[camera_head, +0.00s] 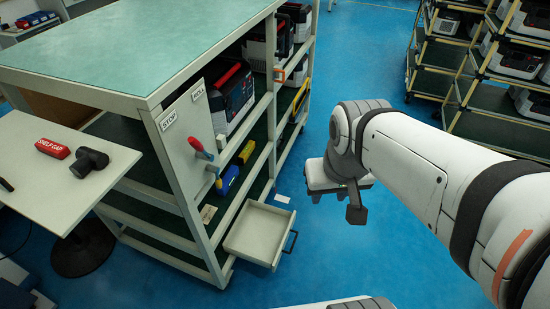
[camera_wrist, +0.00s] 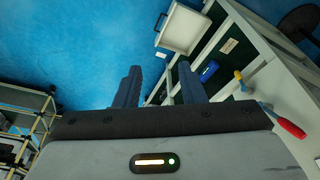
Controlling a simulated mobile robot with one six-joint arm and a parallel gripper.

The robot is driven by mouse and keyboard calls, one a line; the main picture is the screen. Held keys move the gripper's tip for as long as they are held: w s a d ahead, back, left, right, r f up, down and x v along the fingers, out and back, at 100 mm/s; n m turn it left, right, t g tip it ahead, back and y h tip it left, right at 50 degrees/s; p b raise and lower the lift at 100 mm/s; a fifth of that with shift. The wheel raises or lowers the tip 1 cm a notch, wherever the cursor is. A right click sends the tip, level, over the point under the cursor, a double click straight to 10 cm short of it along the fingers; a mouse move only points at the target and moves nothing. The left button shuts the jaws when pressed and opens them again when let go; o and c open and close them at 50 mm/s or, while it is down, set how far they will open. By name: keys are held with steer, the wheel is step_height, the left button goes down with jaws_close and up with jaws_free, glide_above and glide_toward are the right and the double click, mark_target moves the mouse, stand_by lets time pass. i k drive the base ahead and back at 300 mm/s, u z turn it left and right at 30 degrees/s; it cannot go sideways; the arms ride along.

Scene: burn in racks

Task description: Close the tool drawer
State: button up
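The tool drawer (camera_head: 258,233) is a small pale tray pulled out from the low end of the green-topped bench. It is open, looks empty, and has a dark handle (camera_head: 292,241) on its front. The drawer also shows at the top of the wrist view (camera_wrist: 184,28), with its handle at the left. My gripper (camera_head: 336,203) hangs to the right of the drawer, above the blue floor and apart from it. In the wrist view its two dark fingers (camera_wrist: 158,80) stand apart with nothing between them.
The bench (camera_head: 150,45) holds several dark cases with red handles. A side shelf (camera_head: 60,195) carries a red item. Racks (camera_head: 485,95) stand at the right. The floor between is clear.

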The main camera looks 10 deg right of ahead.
mark_target(259, 235)
steer(key=u, duration=0.2)
steer(key=k, duration=1.55)
steer(key=z, duration=0.6)
steer(key=i, duration=1.5)
steer(key=u, duration=0.65)
